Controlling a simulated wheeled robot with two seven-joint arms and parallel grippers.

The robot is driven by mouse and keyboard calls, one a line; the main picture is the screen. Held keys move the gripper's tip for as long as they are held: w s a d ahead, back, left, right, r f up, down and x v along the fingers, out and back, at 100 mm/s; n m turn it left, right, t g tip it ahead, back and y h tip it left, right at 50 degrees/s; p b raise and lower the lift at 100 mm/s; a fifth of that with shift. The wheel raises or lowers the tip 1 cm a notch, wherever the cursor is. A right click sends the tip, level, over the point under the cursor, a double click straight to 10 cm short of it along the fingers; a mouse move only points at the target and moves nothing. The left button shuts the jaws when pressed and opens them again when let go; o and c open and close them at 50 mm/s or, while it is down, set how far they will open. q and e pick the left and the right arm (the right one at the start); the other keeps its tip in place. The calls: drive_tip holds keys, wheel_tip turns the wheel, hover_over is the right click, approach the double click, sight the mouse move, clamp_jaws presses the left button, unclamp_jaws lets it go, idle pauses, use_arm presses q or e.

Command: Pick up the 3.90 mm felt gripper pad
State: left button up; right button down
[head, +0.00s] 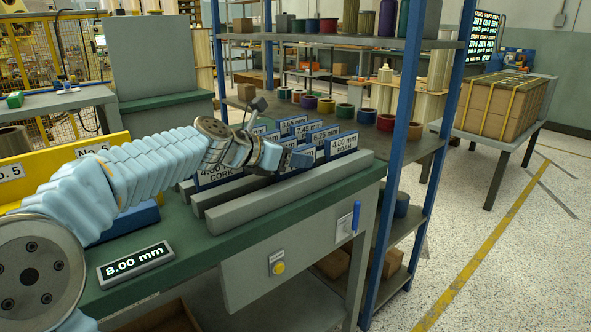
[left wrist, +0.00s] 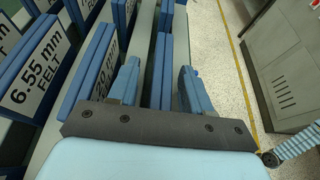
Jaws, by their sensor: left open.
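My left gripper (head: 292,158) is over the row of labelled pads on the bench in the head view. In the left wrist view its two blue fingers (left wrist: 159,82) are apart, and a blue pad (left wrist: 161,60) shows between and beyond them; I cannot tell whether they touch it. A pad with a partly hidden label (left wrist: 106,72) ending in "0 mm" stands left of the fingers. No label reading 3.90 mm felt is legible. A 6.55 mm felt pad (left wrist: 33,68) stands further left. A 4.80 mm foam pad (head: 343,142) stands right of the gripper.
Grey rails (head: 290,190) run along the front of the pad rack. A display reading 8.00 mm (head: 136,264) lies at the bench's front left. A blue shelf post (head: 397,150) rises right of the bench. Open floor (head: 500,230) lies to the right.

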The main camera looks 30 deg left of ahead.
use_arm(q)
clamp_jaws()
drive_tip(key=shift+r, duration=0.1)
